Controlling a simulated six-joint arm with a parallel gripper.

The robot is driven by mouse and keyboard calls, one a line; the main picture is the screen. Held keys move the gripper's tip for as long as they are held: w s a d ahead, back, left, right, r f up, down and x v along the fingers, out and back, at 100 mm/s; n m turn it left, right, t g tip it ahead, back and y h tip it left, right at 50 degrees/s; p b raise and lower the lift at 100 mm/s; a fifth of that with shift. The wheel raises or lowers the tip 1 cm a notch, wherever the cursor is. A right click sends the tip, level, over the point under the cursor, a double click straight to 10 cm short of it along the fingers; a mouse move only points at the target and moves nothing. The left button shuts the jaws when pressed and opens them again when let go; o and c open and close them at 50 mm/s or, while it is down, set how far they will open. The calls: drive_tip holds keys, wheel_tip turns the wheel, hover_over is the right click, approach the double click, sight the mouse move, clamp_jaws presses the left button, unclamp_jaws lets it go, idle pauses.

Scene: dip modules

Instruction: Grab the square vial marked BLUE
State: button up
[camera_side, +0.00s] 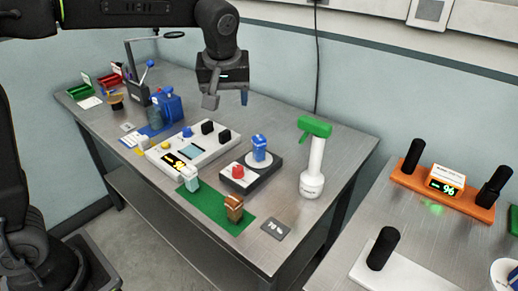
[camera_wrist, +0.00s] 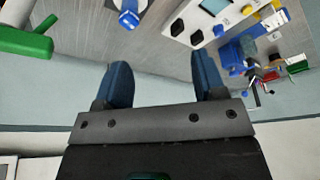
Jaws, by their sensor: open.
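A blue square vial (camera_side: 259,148) with a light label stands upright on a white disc on the dark module (camera_side: 250,174), beside a red knob. The label is too small to read. The vial also shows at the top edge of the wrist view (camera_wrist: 129,17), partly cut off. My gripper (camera_side: 227,101) is open and empty, high above the table and behind the vial. Its two blue fingers are spread apart in the wrist view (camera_wrist: 163,75), with only table and floor or wall between them.
A green-topped spray bottle (camera_side: 314,155) stands right of the dark module. A white control module (camera_side: 193,150) with black knobs is on the left. A pale vial (camera_side: 190,178) and a brown vial (camera_side: 234,208) stand on a green mat (camera_side: 207,204) in front.

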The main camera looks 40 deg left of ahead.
sight(259, 138)
drive_tip(key=w+d+f+n+y, duration=0.2)
drive_tip(key=w+d+f+n, duration=0.15)
drive_tip(key=w+f, duration=0.5)
drive_tip(key=shift+n+g, duration=0.4)
drive_tip(key=shift+n, duration=0.15)
drive_tip(key=x, duration=0.4)
drive_tip(key=w+x, duration=0.1)
drive_tip(key=x, duration=0.7)
drive_tip(key=shift+w+a+f, duration=0.15)
drive_tip(key=shift+w+a, duration=0.1)
drive_tip(key=shift+c, duration=0.4)
drive_tip(key=c, duration=1)
